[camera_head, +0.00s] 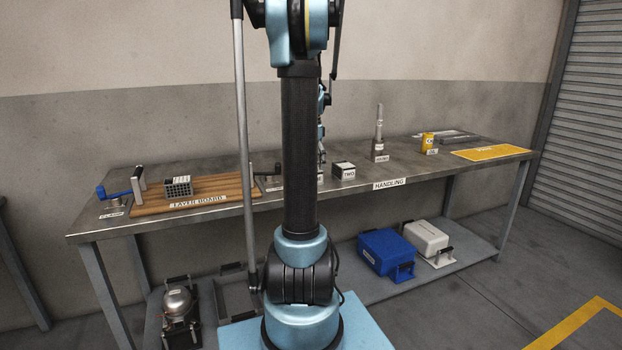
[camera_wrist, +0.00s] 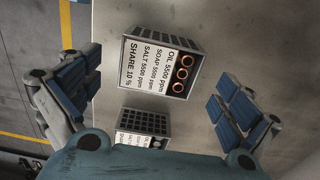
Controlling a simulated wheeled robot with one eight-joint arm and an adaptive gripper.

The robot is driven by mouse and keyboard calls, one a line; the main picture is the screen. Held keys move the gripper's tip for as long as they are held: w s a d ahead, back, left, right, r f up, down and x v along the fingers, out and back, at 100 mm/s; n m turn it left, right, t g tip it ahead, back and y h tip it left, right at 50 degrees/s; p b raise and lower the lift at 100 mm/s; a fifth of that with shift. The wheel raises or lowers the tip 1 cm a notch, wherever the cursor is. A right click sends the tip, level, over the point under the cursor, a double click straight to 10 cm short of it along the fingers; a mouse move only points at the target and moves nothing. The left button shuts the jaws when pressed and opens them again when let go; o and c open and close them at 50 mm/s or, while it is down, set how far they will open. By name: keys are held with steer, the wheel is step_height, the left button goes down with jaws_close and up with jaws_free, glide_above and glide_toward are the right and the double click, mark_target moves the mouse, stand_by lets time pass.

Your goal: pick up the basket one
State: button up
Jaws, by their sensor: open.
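In the wrist view a grey slatted basket (camera_wrist: 160,65) lies between the spread fingers of my gripper (camera_wrist: 153,88). It has a white printed label with oil, soap, salt and share figures, and copper-coloured rings on one side. A second, similar basket (camera_wrist: 146,122) lies nearer the palm, partly hidden by it. My gripper is open and empty; neither finger visibly touches a basket. In the head view a basket (camera_head: 343,168) stands behind a TWO label. My arm hides the bench just left of it. Basket one's name label cannot be read.
The long metal bench (camera_head: 400,170) carries a wooden layer board (camera_head: 225,187) with a slotted block (camera_head: 178,187), an upright metal tool (camera_head: 379,130), a yellow can (camera_head: 427,142) and a yellow mat (camera_head: 490,153). Blue (camera_head: 386,250) and white (camera_head: 428,240) cases rest on the lower shelf.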

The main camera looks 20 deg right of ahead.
steer(key=shift+f, duration=1.75)
steer(key=shift+c, duration=0.5)
steer(key=c, duration=1.4)
steer(key=shift+r, duration=0.1)
